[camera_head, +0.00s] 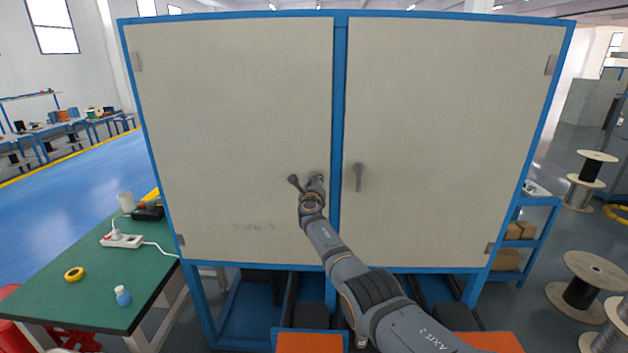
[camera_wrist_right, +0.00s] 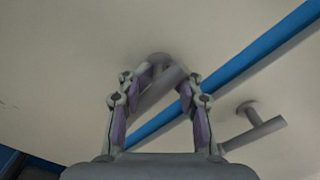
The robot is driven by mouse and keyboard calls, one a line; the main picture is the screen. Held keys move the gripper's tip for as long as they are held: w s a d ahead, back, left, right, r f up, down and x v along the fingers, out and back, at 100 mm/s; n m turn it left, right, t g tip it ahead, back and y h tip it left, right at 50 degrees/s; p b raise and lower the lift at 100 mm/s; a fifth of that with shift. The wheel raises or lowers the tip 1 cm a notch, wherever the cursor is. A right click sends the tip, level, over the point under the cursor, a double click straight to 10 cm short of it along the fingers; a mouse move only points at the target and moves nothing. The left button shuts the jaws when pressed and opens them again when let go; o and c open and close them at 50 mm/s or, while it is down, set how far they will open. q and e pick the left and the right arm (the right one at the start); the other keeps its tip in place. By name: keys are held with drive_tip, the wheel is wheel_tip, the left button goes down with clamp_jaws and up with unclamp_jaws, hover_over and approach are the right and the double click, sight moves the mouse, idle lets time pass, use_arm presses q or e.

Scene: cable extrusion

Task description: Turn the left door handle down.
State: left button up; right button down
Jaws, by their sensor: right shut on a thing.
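The cabinet's left door (camera_head: 230,120) is a beige panel in a blue frame, and it is closed. The grey left door handle (camera_wrist_right: 160,88) shows in the right wrist view between my right gripper's fingers. Its lever runs roughly along the blue strip there. My right gripper (camera_head: 307,184) is at the left door's inner edge, shut on this handle. In the head view the gripper hides most of the handle, so its exact angle is hard to tell. The gripper's fingers also show in the wrist view (camera_wrist_right: 161,92). My left gripper is out of view.
The right door (camera_head: 450,120) is closed, and its handle (camera_head: 358,177) hangs straight down close to my right gripper. A green table (camera_head: 75,290) with a power strip (camera_head: 121,240) stands at the left. Cable spools (camera_head: 590,280) stand at the right.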

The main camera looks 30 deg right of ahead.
drive_tip(key=shift+f+n, duration=0.15)
drive_tip(key=shift+n, duration=0.35)
drive_tip(key=c, duration=0.8)
unclamp_jaws()
drive_tip(key=v, duration=1.2)
